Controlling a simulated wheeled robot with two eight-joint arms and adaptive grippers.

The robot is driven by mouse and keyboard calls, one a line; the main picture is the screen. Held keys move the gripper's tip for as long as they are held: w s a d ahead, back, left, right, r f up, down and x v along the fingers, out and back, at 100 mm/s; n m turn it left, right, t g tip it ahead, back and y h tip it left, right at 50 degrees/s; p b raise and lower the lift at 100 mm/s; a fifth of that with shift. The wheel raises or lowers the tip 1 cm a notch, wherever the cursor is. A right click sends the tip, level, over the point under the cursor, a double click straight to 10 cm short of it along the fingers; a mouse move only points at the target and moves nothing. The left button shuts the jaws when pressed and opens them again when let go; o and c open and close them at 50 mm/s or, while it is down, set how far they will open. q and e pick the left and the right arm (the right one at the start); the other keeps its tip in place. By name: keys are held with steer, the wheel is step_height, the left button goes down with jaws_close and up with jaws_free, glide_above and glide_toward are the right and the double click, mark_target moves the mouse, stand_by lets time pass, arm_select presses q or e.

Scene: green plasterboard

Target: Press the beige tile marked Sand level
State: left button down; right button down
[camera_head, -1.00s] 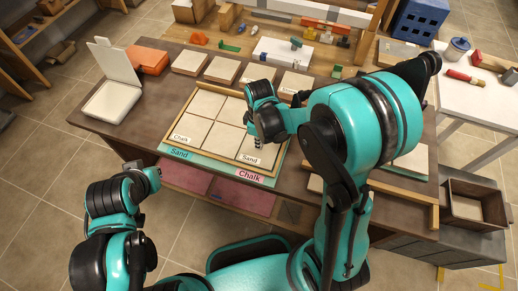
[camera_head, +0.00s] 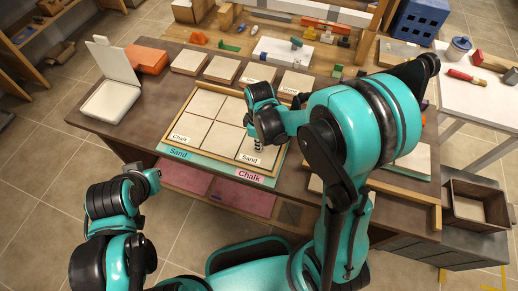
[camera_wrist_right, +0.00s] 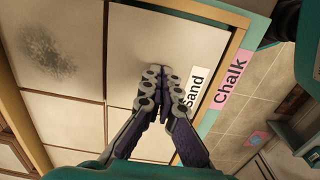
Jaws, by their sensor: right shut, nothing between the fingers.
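The beige tile marked Sand (camera_head: 246,150) lies at the front right of a wood-framed panel of pale tiles on the table. Its Sand label (camera_wrist_right: 193,87) shows beside my fingers in the right wrist view. My right gripper (camera_head: 258,146) is shut and empty, its fingertips pointing down over this tile. In the right wrist view the closed fingertips (camera_wrist_right: 154,71) appear at or very near the tile face; I cannot tell whether they touch. My left gripper (camera_head: 152,176) is off the table's front edge, its fingers too unclear to read.
A tile marked Chalk (camera_head: 181,138) sits at the panel's front left. The board edge carries a green Sand strip (camera_head: 178,154) and a pink Chalk strip (camera_head: 250,174). A neighbouring tile has a dark smudge (camera_wrist_right: 45,52). A white open case (camera_head: 110,98) stands left.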

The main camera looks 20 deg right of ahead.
steer(key=shift+f, duration=0.35)
stand_by(0.7)
steer(key=shift+r, duration=0.1)
step_height(320, 180, up, 8)
steer(key=p, duration=0.5)
stand_by(0.4)
stand_by(0.4)
steer(key=s+d+r+m+t+b, duration=0.2)
steer(key=s+m+t+b, duration=0.1)
steer(key=s+m, duration=0.2)
steer(key=s+d+r+m+t+b, duration=0.2)
steer(key=s+r+m+t+b, duration=0.1)
steer(key=s+m+t+b, duration=0.1)
steer(key=shift+s+d+r+m, duration=0.15)
steer(key=shift+s+d+m, duration=0.2)
steer(key=shift+s+m, duration=0.55)
